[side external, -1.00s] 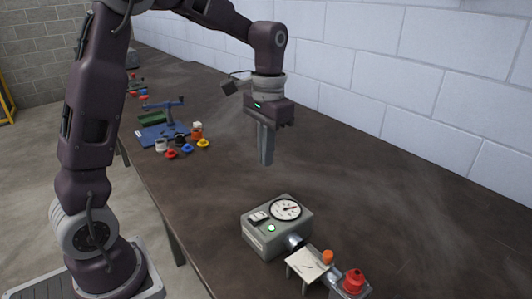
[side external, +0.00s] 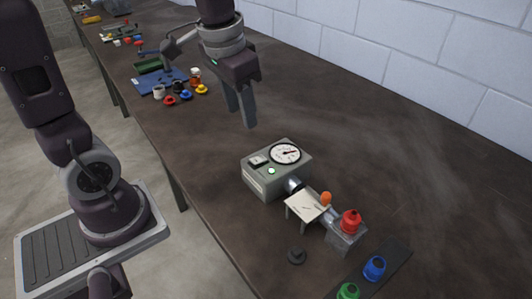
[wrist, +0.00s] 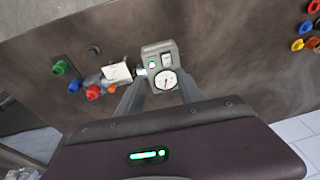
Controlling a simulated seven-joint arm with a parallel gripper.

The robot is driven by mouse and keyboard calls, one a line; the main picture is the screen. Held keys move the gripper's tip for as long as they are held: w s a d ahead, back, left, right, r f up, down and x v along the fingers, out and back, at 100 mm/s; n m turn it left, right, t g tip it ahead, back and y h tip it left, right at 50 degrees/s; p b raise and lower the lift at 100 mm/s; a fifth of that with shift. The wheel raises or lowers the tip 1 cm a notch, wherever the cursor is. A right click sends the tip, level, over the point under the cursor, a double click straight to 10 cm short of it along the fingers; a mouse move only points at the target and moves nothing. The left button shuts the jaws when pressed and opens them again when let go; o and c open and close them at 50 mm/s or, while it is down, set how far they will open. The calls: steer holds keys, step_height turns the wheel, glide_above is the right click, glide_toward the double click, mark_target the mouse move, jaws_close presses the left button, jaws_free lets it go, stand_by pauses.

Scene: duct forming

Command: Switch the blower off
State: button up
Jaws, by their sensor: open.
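The blower looks to be the grey box (side external: 262,183) on the dark bench, with a round white dial (side external: 285,153), a small rocker switch (side external: 258,161) and a lit green lamp (side external: 271,171). In the wrist view the box (wrist: 158,47) is ahead of the fingers, showing the switch (wrist: 167,60), the lit lamp (wrist: 152,65) and the dial (wrist: 166,83). The switch's tilt is too small to tell. My gripper (side external: 242,118) is open and empty, above and behind the box, apart from it. Its fingers (wrist: 158,88) also show in the wrist view.
A pipe runs from the box past a small white table (side external: 305,207) and orange knob (side external: 326,198) to a red-capped block (side external: 350,222). Blue (side external: 374,267) and green (side external: 347,291) caps and a dark knob (side external: 296,256) are nearer. Bench right of the box is clear.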

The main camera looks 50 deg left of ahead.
steer(key=g, duration=0.2)
glide_above(262, 158)
steer(key=shift+h, duration=0.4)
step_height(262, 158, down, 10)
steer(key=shift+w+r, duration=0.15)
steer(key=shift+r, duration=0.05)
step_height(262, 158, down, 7)
steer(key=shift+r, duration=0.1)
jaws_close()
